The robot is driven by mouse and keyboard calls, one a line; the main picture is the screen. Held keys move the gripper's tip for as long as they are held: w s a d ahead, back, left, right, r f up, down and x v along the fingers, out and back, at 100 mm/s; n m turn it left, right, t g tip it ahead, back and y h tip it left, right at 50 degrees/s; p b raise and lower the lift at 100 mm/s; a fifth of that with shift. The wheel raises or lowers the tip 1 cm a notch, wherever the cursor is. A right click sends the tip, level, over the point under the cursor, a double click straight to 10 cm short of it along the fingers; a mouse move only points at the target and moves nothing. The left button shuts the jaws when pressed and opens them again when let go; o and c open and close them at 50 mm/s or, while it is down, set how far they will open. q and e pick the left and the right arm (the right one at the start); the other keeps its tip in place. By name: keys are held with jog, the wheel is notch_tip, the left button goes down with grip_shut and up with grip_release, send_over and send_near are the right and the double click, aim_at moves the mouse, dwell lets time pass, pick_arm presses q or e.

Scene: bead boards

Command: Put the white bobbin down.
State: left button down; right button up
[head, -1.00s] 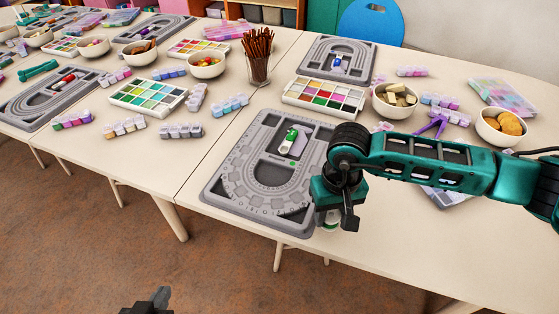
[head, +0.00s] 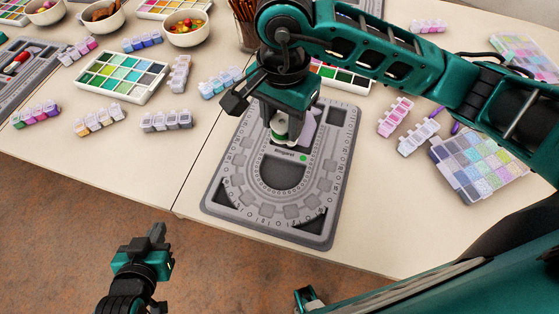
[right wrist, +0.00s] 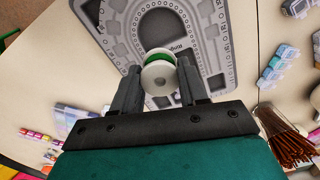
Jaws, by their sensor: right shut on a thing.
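The white bobbin (right wrist: 160,78), with a green band between its pale flanges, sits between the two fingers of my right gripper (right wrist: 158,84) in the right wrist view. In the head view my right gripper (head: 290,127) points down over the upper middle of the grey bead board (head: 325,226), and the bobbin (head: 281,139) shows only partly below it. I cannot tell whether the bobbin touches the board. My left gripper (head: 150,242) is low at the left, over the floor and away from the board; its finger opening is unclear.
Bead boxes (head: 396,116) and a large glitter case (head: 478,168) lie right of the board. A paint palette (head: 122,77), bowls (head: 188,28) and more bead boxes (head: 166,121) lie on the left. A pencil cup (head: 245,25) stands behind.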

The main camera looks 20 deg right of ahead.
aim_at(282, 122)
notch_tip(282, 122, down, 15)
jog(key=shift+f+b, duration=0.1)
jog(key=shift+b, duration=0.2)
jog(key=shift+f, duration=0.2)
jog(key=o, duration=1)
jog(key=shift+r, duration=0.2)
notch_tip(282, 122, up, 12)
jog(key=shift+f, duration=0.1)
